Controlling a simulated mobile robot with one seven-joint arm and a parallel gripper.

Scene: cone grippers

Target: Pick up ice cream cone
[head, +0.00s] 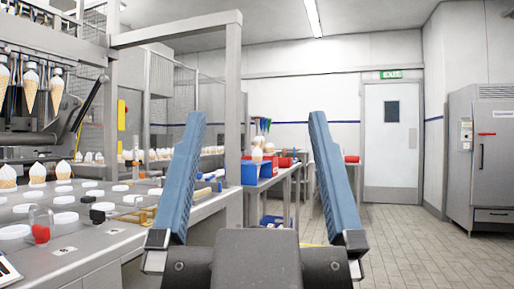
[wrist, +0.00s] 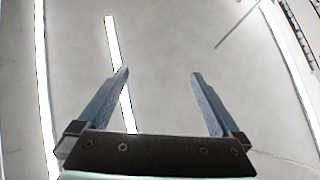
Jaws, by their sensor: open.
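Several ice cream cones with white tops stand on the counter at the left in the head view, among them one near the middle of the row (head: 37,174). More cones hang pointed end down from the machine at the upper left, such as this hanging cone (head: 31,88). My gripper (head: 255,118) is raised in front of the head camera, its two blue fingers wide apart with nothing between them. The wrist view also shows my open gripper (wrist: 160,75) against the ceiling, and no cone is in that view.
The steel counter (head: 95,236) holds white discs, a red-knobbed part (head: 41,232) and tools. Behind my fingers, a blue box (head: 250,173) stands on a side table with more cones near it. Tiled floor (head: 420,245) lies open at the right, before a grey cabinet (head: 485,150).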

